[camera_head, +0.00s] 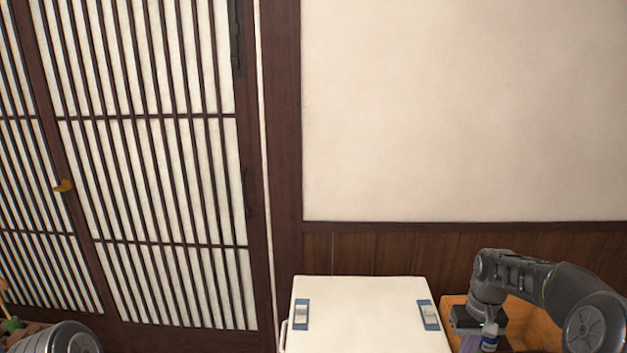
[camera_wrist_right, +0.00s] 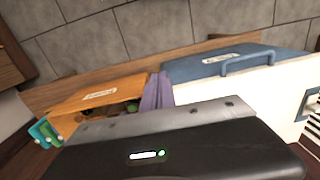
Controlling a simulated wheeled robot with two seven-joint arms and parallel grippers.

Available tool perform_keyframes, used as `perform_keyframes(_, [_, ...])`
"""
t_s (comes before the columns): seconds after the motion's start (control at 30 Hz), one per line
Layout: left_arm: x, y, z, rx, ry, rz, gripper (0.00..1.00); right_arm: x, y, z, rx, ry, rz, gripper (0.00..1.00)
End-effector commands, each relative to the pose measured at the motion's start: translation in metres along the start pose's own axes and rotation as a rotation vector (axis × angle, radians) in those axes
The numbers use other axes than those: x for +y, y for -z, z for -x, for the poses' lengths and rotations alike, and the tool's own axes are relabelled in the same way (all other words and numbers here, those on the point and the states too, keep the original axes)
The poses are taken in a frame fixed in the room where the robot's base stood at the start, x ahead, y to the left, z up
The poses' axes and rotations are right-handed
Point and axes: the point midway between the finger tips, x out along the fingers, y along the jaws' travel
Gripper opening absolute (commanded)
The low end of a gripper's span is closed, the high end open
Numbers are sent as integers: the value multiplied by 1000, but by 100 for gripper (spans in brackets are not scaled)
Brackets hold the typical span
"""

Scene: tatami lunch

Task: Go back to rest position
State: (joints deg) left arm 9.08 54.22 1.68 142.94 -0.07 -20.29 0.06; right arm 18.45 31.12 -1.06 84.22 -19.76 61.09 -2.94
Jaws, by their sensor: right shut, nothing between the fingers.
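My right gripper (camera_head: 470,347) hangs down at the lower right of the head view, cut off by the bottom edge. It is beside the right side of a white box. In the right wrist view its purple fingers (camera_wrist_right: 158,92) are together and hold nothing. A grey rounded part of my left arm (camera_head: 65,340) shows at the bottom left corner of the head view. My left gripper is outside both views.
The white box (camera_head: 365,305) has blue latches. An orange wooden crate (camera_wrist_right: 100,97) with a label and vegetables is near the right gripper. A white-and-blue box with a handle (camera_wrist_right: 247,60) stands beside it. Behind are a sliding lattice door (camera_head: 160,180) and a plain wall.

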Motion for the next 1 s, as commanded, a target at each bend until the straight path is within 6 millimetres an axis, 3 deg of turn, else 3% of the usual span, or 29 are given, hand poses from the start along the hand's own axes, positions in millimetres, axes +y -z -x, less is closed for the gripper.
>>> perform_keyframes(0.27, [0, 0, 0, -1, 0, 0, 0, -55, 16, -61, 158, 95, 2, 0])
perform_keyframes(0.37, [0, 0, 0, -1, 0, 0, 0, -94, 9, -98, 212, 154, -4, 0])
perform_keyframes(0.43, [0, 0, 0, -1, 0, 0, 0, -130, -9, -130, 245, 205, -16, 0])
perform_keyframes(0.57, [0, 0, 0, -1, 0, 0, 0, -198, -72, -187, 270, 287, -54, 0])
perform_keyframes(0.7, [0, 0, 0, -1, 0, 0, 0, -245, -164, -223, 224, 327, -85, 0])
perform_keyframes(0.83, [0, 0, 0, -1, 0, 0, 0, -266, -236, -236, 135, 337, -75, 0])
perform_keyframes(0.9, [0, 0, 0, -1, 0, 0, 0, -271, -263, -240, 84, 340, -59, 0])
perform_keyframes(1.0, [0, 0, 0, -1, 0, 0, 0, -278, -284, -242, 41, 344, -38, 0])
